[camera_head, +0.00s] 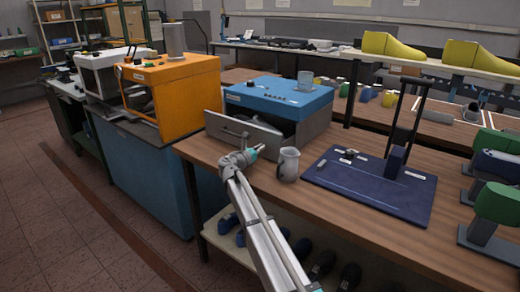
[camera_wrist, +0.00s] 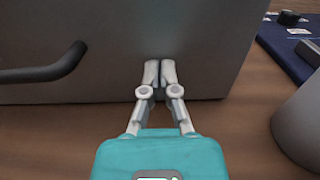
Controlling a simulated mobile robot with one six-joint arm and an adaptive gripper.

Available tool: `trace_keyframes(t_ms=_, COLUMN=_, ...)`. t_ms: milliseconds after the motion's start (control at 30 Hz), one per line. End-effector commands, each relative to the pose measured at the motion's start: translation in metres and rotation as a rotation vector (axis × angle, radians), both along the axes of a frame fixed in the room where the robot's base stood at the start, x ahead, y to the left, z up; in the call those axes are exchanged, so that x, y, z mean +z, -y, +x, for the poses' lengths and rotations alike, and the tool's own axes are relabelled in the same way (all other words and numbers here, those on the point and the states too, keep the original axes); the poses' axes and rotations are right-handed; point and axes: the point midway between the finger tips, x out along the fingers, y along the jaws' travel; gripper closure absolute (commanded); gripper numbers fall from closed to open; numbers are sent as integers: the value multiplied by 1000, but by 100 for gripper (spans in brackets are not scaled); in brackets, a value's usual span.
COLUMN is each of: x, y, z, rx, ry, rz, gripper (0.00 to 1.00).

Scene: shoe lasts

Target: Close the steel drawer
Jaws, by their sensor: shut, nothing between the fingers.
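The steel drawer (camera_head: 243,132) stands pulled out from the grey cabinet with the blue top (camera_head: 262,96) on the wooden bench. Its grey front fills the upper part of the wrist view (camera_wrist: 195,50), with a dark bar handle (camera_wrist: 45,70) at the left. My gripper (camera_head: 256,150) is in front of the drawer, to the right of the handle. In the wrist view its fingertips (camera_wrist: 160,72) are together, with nothing between them, at the lower right part of the drawer front. I cannot tell whether they touch it.
A grey mug (camera_head: 288,164) stands on the bench close to the right of my gripper; part of it shows at the right in the wrist view (camera_wrist: 300,125). A dark blue board (camera_head: 370,187) lies further right. An orange machine (camera_head: 172,92) stands to the left.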

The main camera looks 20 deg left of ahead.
Motion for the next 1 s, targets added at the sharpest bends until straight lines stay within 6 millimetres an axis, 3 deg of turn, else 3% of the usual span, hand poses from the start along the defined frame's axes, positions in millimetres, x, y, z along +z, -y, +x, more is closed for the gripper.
trace_keyframes(t_ms=167, x=0, y=8, z=24, rx=-1, ry=0, rz=0, gripper=100)
trace_keyframes(t_ms=533, x=0, y=42, z=106, rx=-3, ry=0, rz=0, gripper=100)
trace_keyframes(t_ms=700, x=0, y=50, z=119, rx=-1, ry=0, rz=0, gripper=100)
trace_keyframes(t_ms=1000, x=1, y=51, z=121, rx=-3, ry=2, rz=-4, gripper=100)
